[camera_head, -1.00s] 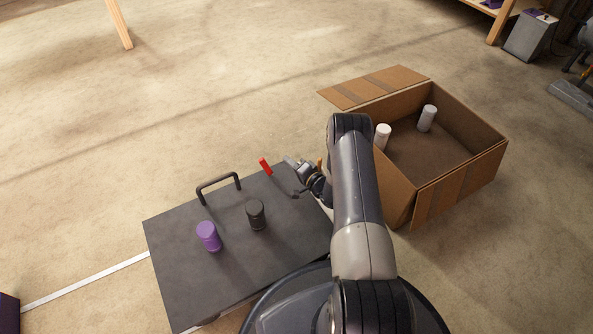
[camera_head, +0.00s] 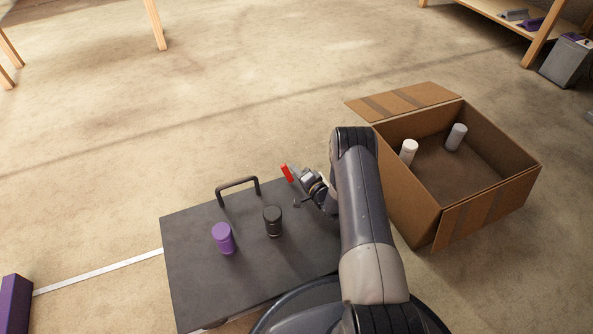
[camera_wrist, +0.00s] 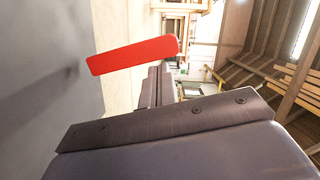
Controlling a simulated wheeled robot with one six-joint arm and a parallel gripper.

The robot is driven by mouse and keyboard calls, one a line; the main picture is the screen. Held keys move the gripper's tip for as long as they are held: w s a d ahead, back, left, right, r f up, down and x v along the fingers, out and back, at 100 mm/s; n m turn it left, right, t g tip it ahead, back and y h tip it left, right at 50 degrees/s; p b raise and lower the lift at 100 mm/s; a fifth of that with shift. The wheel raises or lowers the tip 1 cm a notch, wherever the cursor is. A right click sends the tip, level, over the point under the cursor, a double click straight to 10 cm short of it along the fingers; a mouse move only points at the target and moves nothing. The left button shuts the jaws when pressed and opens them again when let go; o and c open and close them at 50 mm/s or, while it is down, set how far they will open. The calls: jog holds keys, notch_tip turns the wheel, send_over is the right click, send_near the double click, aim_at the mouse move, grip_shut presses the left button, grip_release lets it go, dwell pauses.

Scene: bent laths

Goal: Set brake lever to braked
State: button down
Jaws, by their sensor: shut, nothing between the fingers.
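The brake lever, a red bar (camera_head: 287,172), stands at the far edge of the dark grey cart top (camera_head: 200,292). In the wrist view the red lever (camera_wrist: 133,54) lies across the upper left, slightly tilted, just past my fingertips. My gripper (camera_head: 294,170) is shut and empty, its tips close to the right side of the lever. The wrist view shows my closed fingers (camera_wrist: 160,84) pointing at the lever's right part. I cannot tell whether they touch it.
A dark handle (camera_head: 238,184) rises at the cart's far edge. A purple cylinder (camera_head: 223,239) and a black cylinder (camera_head: 273,221) stand on the cart top. An open cardboard box (camera_head: 480,215) with two pale cylinders stands at the right. The floor beyond the cart is clear.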

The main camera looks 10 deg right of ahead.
jog(key=a+n, duration=0.1)
jog(key=a+n+b, duration=0.1)
jog(key=n, duration=0.1)
jog(key=shift+s+f+g+h, duration=0.2)
jog(key=shift+g+h, duration=0.1)
jog(key=shift+h, duration=0.1)
jog(key=shift+a+r, duration=0.1)
jog(key=shift+a, duration=0.25)
jog(key=shift+d+r, duration=0.1)
jog(key=shift+r, duration=0.05)
